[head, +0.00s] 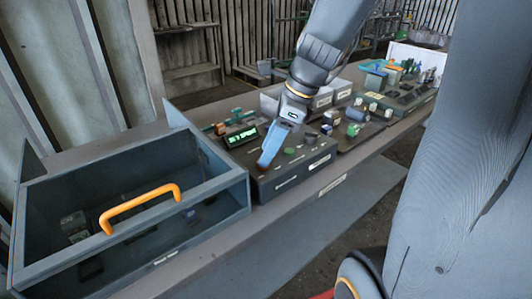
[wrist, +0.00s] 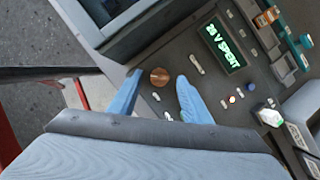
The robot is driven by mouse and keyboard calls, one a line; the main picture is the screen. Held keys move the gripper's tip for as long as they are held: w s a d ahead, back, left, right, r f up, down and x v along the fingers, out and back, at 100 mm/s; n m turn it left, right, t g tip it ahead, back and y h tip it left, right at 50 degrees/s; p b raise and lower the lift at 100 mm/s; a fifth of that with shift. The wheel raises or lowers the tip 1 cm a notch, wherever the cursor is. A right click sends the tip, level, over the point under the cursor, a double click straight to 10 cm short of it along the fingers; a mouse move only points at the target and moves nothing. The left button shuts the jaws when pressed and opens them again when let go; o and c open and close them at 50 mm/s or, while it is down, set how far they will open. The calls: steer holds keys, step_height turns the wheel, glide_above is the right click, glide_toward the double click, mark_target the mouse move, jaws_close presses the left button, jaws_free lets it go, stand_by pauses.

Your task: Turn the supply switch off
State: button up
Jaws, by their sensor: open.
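My gripper (head: 265,164) is over the dark control box on the bench in the head view. In the wrist view its two blue fingers (wrist: 159,84) are apart, one on each side of a round copper-coloured knob (wrist: 160,77). I cannot tell whether they touch it. The control box (head: 292,180) also carries a lit display (wrist: 225,47) with green text like "28 V SPENT". Small pale toggles (wrist: 197,64) and lit buttons sit near the knob. The labels are too small to read, so I cannot tell which control is the supply switch.
A dark open-looking bin (head: 222,167) with an orange handle (head: 140,207) stands left of the control box. More boxes with coloured parts (head: 355,128) line the bench to the right.

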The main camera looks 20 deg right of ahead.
steer(key=shift+x, duration=1.05)
steer(key=shift+c, duration=0.2)
steer(key=c, duration=1)
